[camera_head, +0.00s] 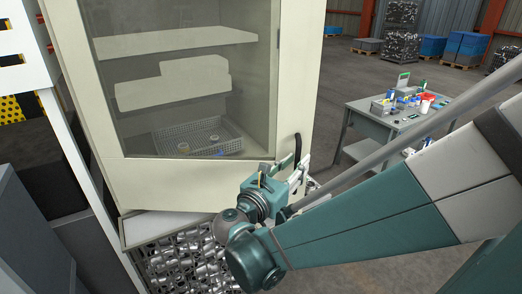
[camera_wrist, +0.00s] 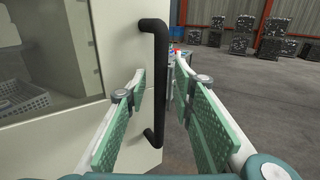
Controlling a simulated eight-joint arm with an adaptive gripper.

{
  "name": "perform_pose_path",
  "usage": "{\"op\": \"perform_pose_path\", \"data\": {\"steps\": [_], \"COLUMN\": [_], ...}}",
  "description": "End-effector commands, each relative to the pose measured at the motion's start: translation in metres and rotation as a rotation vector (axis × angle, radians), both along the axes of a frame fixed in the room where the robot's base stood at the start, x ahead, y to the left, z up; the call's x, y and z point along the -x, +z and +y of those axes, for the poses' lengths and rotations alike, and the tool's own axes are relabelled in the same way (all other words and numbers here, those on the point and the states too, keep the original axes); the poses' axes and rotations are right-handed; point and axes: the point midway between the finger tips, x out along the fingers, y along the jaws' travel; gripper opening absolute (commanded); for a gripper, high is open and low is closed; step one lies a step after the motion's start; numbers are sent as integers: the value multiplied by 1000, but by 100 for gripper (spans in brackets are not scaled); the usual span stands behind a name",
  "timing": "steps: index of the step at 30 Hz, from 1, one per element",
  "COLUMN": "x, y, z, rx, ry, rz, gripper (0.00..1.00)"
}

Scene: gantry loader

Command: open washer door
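The cream washer door (camera_head: 130,185) has a large window and fills the upper left of the head view. It also shows at the left of the wrist view (camera_wrist: 115,50). I cannot tell whether it is fully shut. A black vertical handle (camera_head: 298,148) sits near its right edge. My gripper (camera_head: 290,170) is at the handle's lower part. In the wrist view the handle (camera_wrist: 155,75) stands between the two green-padded fingers of my gripper (camera_wrist: 163,78), which are apart. I see no firm contact.
Behind the window is a wire basket (camera_head: 190,138) with a few small parts; it also shows in the wrist view (camera_wrist: 25,100). A grey table (camera_head: 362,122) with small items stands at the right. Bins of metal parts (camera_head: 195,262) sit below the door. Open floor lies to the right.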

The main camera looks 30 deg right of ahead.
Motion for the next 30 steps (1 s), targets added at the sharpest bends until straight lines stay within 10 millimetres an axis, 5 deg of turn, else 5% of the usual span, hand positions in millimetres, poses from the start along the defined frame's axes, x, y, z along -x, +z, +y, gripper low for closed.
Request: {"op": "perform_pose_path", "data": {"steps": [17, 24, 30], "x": [-4, -4, -3], "y": [0, 0, 0], "z": [-8, -8, -8], "rx": [0, 0, 0], "ry": [0, 0, 0], "rz": [0, 0, 0], "gripper": [25, 0, 0]}}
